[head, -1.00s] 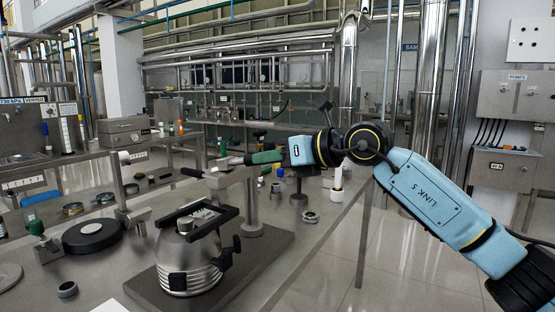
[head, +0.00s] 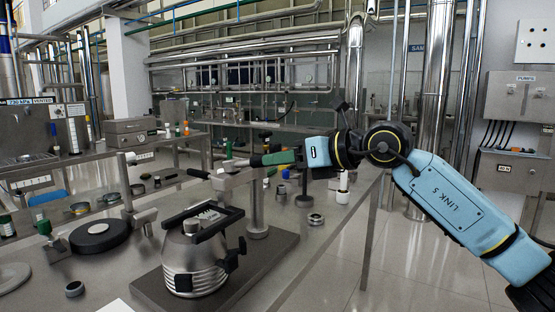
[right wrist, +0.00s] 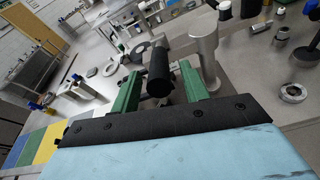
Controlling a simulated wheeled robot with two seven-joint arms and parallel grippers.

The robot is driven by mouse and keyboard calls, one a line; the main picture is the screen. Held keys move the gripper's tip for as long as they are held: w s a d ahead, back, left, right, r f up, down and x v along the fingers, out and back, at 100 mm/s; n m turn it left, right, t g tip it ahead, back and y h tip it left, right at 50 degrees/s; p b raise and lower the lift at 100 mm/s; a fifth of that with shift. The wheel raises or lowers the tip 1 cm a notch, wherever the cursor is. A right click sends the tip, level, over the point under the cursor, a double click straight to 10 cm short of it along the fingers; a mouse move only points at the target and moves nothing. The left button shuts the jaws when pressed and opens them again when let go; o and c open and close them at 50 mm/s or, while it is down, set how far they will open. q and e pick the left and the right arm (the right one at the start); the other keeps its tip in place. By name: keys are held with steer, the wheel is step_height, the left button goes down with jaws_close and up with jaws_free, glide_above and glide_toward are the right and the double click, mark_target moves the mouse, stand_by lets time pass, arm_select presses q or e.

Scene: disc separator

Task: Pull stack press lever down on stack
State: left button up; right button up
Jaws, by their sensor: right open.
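The stack press (head: 258,205) stands on a dark base plate, with an upright steel column and a pale arm over a ribbed metal stack (head: 194,262). A black frame sits on top of the stack. My right gripper (head: 258,160) reaches in from the right, level with the top of the column. In the right wrist view, its green fingers (right wrist: 160,82) are open on either side of the lever's black grip (right wrist: 158,72), with a visible gap on both sides. The column (right wrist: 205,60) shows just beyond the right finger. My left gripper is not in view.
Another ring (head: 316,219) lies right of the press. A white cylinder (head: 343,194) stands near the bench's right edge. Open floor lies beyond that edge.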

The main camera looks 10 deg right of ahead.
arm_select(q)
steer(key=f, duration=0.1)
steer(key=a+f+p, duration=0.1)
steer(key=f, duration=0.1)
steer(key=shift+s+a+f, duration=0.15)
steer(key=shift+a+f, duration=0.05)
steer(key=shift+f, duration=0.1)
arm_select(e)
steer(key=v, duration=1.1)
steer(key=shift+s+d, duration=0.15)
steer(key=shift+d, duration=0.05)
